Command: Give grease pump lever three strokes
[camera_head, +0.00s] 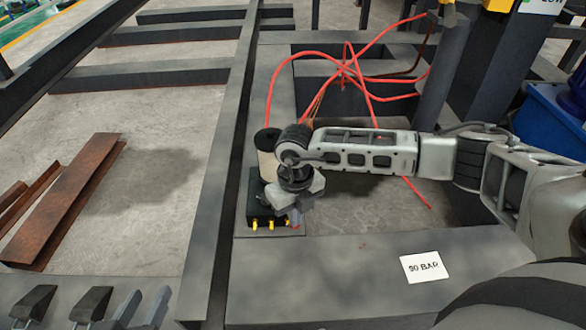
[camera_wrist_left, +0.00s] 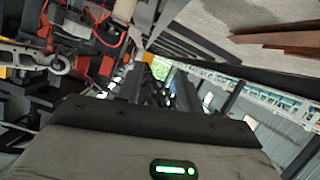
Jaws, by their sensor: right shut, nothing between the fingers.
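The grease pump (camera_head: 268,150) stands on the dark frame, left of centre in the head view. It has a pale cylinder with a black top and a black block (camera_head: 262,212) with yellow fittings. My right gripper (camera_head: 303,208) is at the pump's right side, pointing down, shut and empty. It covers part of the pump, and I cannot make out the lever clearly. Two grey fingers of my left gripper (camera_head: 142,307) show apart at the bottom left edge, far from the pump. The left wrist view shows the pump's pale cylinder (camera_wrist_left: 124,9) at the top edge.
A white card reading "90 BAR" (camera_head: 423,266) lies on the front beam. Red hoses (camera_head: 345,68) loop behind the pump. A blue bin (camera_head: 550,120) stands at the right. Rusty steel angles (camera_head: 75,200) lie on the floor at the left, with open floor around them.

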